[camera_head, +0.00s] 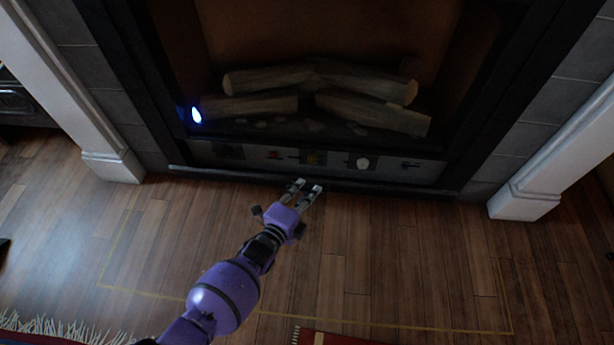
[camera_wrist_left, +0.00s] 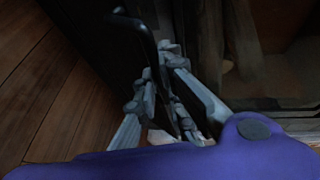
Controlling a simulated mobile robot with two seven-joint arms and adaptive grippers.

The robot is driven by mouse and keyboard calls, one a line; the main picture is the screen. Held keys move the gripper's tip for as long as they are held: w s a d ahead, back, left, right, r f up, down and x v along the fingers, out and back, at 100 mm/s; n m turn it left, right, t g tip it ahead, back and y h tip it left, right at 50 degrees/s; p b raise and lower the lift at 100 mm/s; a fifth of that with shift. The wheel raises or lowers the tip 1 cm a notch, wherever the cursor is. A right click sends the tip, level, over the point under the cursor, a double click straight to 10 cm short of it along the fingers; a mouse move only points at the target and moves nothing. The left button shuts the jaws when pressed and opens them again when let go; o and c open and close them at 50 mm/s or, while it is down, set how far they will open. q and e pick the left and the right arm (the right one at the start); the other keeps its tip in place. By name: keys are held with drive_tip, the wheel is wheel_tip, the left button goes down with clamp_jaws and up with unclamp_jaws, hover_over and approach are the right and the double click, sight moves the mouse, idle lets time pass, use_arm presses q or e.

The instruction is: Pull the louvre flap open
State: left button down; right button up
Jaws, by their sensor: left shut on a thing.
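The louvre flap (camera_head: 390,187) appears as a dark strip along the bottom front of the fireplace, below a grey strip with small knobs. My left gripper (camera_head: 303,187) is at the lower front edge of the fireplace, a little left of the strip's middle. In the left wrist view, the fingers of my left gripper (camera_wrist_left: 161,75) are closed around a thin dark edge or bar (camera_wrist_left: 146,38), which I take to be part of the flap. How far the flap is tilted is hard to tell in the dim light. My right gripper is not in view.
The grey control strip (camera_head: 228,153) carries a red, a yellowish and a white knob (camera_head: 362,163). Logs (camera_head: 370,112) lie in the firebox above. White pillars (camera_head: 112,165) stand either side. The wooden floor (camera_head: 400,260) in front is clear, with a yellow outline and a rug (camera_head: 330,339).

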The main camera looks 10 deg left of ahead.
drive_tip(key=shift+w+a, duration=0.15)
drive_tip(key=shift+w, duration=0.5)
